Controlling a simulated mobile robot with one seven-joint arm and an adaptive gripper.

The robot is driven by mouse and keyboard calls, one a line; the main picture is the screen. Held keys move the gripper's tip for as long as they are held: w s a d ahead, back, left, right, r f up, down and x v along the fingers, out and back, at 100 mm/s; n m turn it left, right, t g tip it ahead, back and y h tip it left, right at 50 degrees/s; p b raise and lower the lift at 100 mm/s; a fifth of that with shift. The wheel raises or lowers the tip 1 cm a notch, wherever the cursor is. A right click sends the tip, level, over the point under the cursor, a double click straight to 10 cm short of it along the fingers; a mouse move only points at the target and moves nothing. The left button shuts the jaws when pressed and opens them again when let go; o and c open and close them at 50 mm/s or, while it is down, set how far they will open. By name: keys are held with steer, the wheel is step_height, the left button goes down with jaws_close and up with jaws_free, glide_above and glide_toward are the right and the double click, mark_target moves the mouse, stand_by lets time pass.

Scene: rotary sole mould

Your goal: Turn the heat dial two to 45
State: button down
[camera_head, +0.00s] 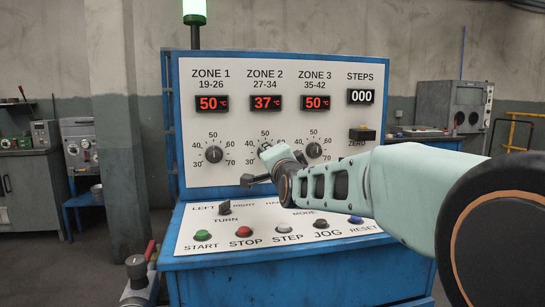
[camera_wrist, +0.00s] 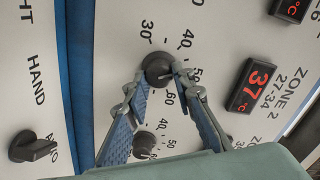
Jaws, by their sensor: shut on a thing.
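The Zone 2 heat dial (camera_wrist: 157,68) is a dark round knob on the white panel, with scale marks from 30 upward around it. In the head view the dial (camera_head: 265,148) is largely hidden by my gripper (camera_head: 272,153). In the wrist view my gripper (camera_wrist: 160,79) has its two fingertips on opposite sides of the knob, closed on it. The dial's pointer cannot be made out. The Zone 2 display (camera_head: 266,103) reads 37 °C in red; it also shows in the wrist view (camera_wrist: 250,85).
The Zone 1 dial (camera_head: 214,154) and Zone 3 dial (camera_head: 314,150) flank it; both displays read 50. Below, the sloped desk has a turn switch (camera_head: 225,207), a mode switch (camera_wrist: 33,146) and several push buttons. My arm covers the panel's lower right.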

steer(key=c, duration=1.6)
jaws_free()
step_height(320, 180, up, 8)
steer(key=shift+s+a+r, duration=0.15)
steer(key=shift+r, duration=0.85)
